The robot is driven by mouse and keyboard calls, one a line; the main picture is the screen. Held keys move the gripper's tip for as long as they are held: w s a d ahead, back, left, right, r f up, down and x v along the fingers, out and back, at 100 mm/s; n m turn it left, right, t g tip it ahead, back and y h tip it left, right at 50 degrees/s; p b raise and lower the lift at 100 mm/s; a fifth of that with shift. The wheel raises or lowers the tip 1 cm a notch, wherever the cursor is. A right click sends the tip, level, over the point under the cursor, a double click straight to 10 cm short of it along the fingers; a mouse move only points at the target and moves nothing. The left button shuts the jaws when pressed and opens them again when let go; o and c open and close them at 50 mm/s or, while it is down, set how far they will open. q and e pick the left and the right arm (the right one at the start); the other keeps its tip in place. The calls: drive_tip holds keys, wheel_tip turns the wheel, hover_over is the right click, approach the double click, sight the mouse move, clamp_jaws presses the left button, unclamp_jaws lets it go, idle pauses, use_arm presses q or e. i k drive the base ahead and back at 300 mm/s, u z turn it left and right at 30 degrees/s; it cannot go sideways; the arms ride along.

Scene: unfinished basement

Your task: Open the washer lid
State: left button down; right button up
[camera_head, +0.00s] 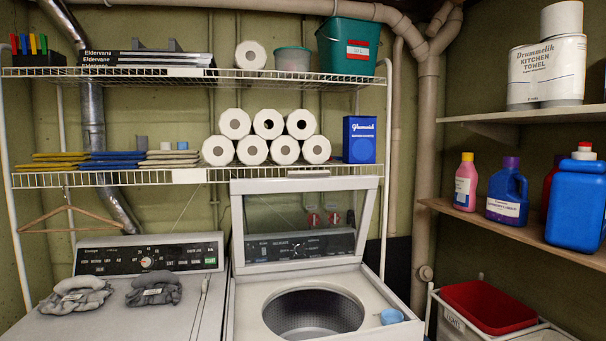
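The washer (248,305) stands at the lower middle, its front cut off by the bottom of the picture. Its lid (305,186) stands raised, nearly upright, at the back. It has a white frame and a see-through panel, with the control panel (300,246) showing through. The round metal drum (314,314) is uncovered below it. A small blue cup (391,316) sits on the washer top, right of the drum opening. Neither of my grippers shows in the view.
A dryer (120,320) with two grey cloth bundles (76,295) stands to the left. A wire rack (200,178) with paper rolls hangs close above the raised lid.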

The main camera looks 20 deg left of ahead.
sight(308, 181)
drive_tip(key=z, duration=1.35)
drive_tip(key=i, duration=1.35)
drive_tip(key=u, duration=0.7)
